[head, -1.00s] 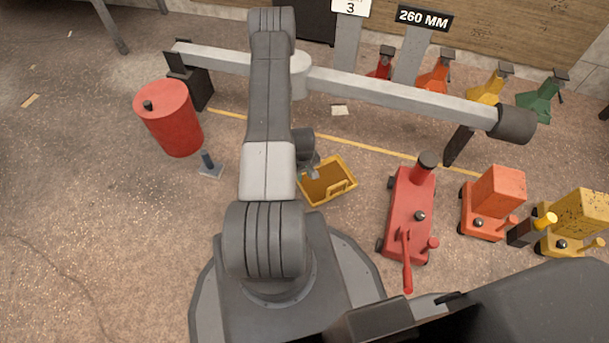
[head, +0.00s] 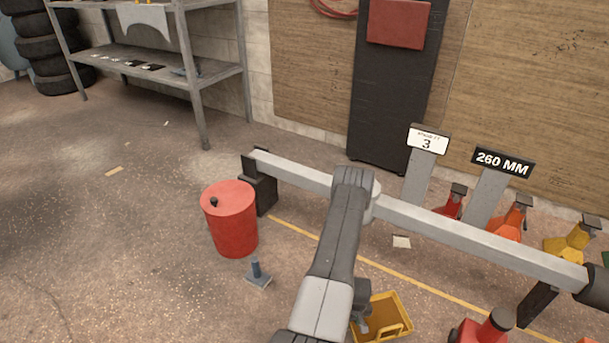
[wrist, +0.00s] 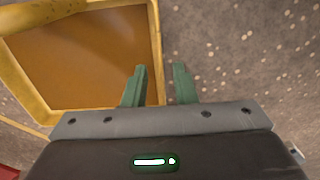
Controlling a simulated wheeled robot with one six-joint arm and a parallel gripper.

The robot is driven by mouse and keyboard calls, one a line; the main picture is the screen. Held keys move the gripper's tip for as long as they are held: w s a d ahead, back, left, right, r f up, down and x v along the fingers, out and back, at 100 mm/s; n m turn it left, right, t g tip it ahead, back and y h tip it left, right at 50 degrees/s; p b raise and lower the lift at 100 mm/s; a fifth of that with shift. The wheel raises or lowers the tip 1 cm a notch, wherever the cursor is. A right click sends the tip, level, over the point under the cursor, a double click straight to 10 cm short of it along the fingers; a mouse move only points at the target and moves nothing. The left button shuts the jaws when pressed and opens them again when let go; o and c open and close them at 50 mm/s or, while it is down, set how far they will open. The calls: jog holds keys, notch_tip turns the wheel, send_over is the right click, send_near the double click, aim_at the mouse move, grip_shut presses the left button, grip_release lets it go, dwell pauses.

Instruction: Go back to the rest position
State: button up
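The gripper's fingers are mostly hidden behind the arm in the head view.
A grey beam (head: 450,232) spans beyond the arm. A red drum (head: 232,222) and a small blue-grey post (head: 257,275) stand to the left. A red jack (head: 485,330) and several stands are to the right. A metal shelf (head: 150,62) stands far left, with open floor before it.

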jog(key=shift+s+r, duration=0.15)
jog(key=shift+r, duration=0.8)
